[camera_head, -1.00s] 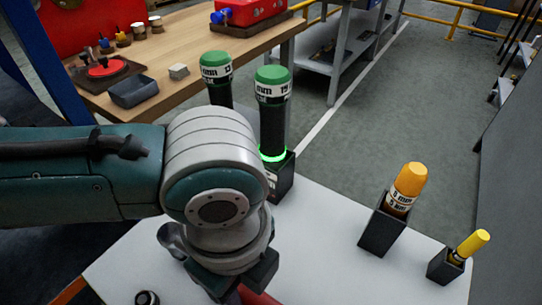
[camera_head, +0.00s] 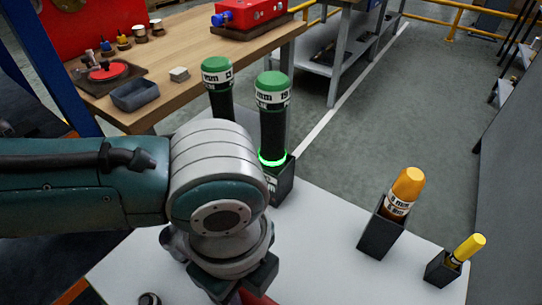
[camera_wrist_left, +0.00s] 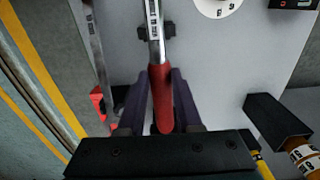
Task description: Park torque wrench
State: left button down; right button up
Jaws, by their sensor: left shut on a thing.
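My left gripper (camera_wrist_left: 163,88) is shut on the red handle of the torque wrench (camera_wrist_left: 163,102), seen in the left wrist view. The wrench's silver shaft runs up to the top edge of that view, over a small black bracket on the pale table; whether it touches the bracket I cannot tell. In the head view my left gripper (camera_head: 240,286) is at the bottom edge, mostly hidden under my wrist, and only a bit of red handle shows. The wrench's head is out of view. My right gripper is not in view.
Green-capped tools (camera_head: 273,110) in black holders stand behind my wrist. An orange-capped tool (camera_head: 402,195) and a yellow-capped tool (camera_head: 467,248) stand in holders at the right. Another red-handled tool (camera_wrist_left: 98,102) lies left of the wrench. The white tabletop (camera_head: 320,240) is clear between.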

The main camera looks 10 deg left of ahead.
pick_arm(q)
jog(key=shift+f+b, duration=0.8)
jog(key=shift+f, duration=0.25)
dwell(0.4)
jog(key=c, duration=0.5)
grip_release()
jog(key=shift+r, duration=0.1)
notch_tip(320, 180, up, 9)
jog(key=shift+f+p, duration=0.2)
jog(key=shift+p, duration=1)
jog(key=shift+r, duration=0.65)
jog(key=shift+d, duration=0.1)
